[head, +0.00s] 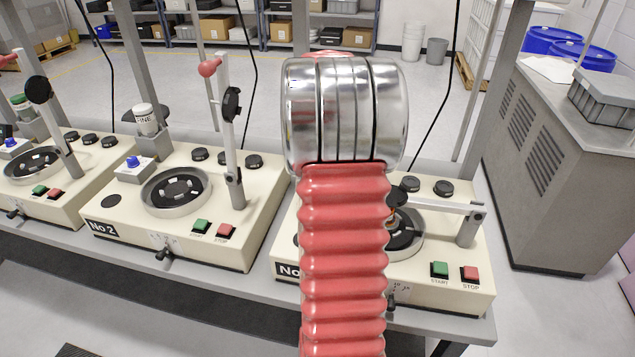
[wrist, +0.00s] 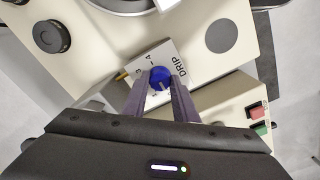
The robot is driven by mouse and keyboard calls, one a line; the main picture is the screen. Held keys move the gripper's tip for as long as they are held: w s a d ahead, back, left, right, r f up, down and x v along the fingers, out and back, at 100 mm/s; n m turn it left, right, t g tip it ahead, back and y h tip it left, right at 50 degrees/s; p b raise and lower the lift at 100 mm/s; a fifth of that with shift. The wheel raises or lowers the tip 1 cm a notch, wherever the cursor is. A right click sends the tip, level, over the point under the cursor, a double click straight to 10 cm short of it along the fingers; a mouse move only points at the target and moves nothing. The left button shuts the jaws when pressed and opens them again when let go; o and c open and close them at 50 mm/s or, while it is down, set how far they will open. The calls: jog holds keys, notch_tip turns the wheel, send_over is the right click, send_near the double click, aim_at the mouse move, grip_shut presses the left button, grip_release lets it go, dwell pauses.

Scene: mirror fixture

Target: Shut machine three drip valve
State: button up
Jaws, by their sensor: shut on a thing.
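Machine No 2 (head: 235,185) stands to the left, with an upright red-knobbed lever (head: 209,67) and its own blue knob (head: 132,161). Green (head: 439,269) and red (head: 470,273) buttons are on the rightmost machine's front. A grey cabinet (head: 545,150) stands at the right.

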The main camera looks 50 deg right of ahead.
jog(key=shift+w+r, duration=0.1)
jog(key=o, duration=1.1)
jog(key=shift+c, duration=0.2)
notch_tip(320, 180, up, 14)
jog(key=shift+f, duration=0.2)
dwell(0.5)
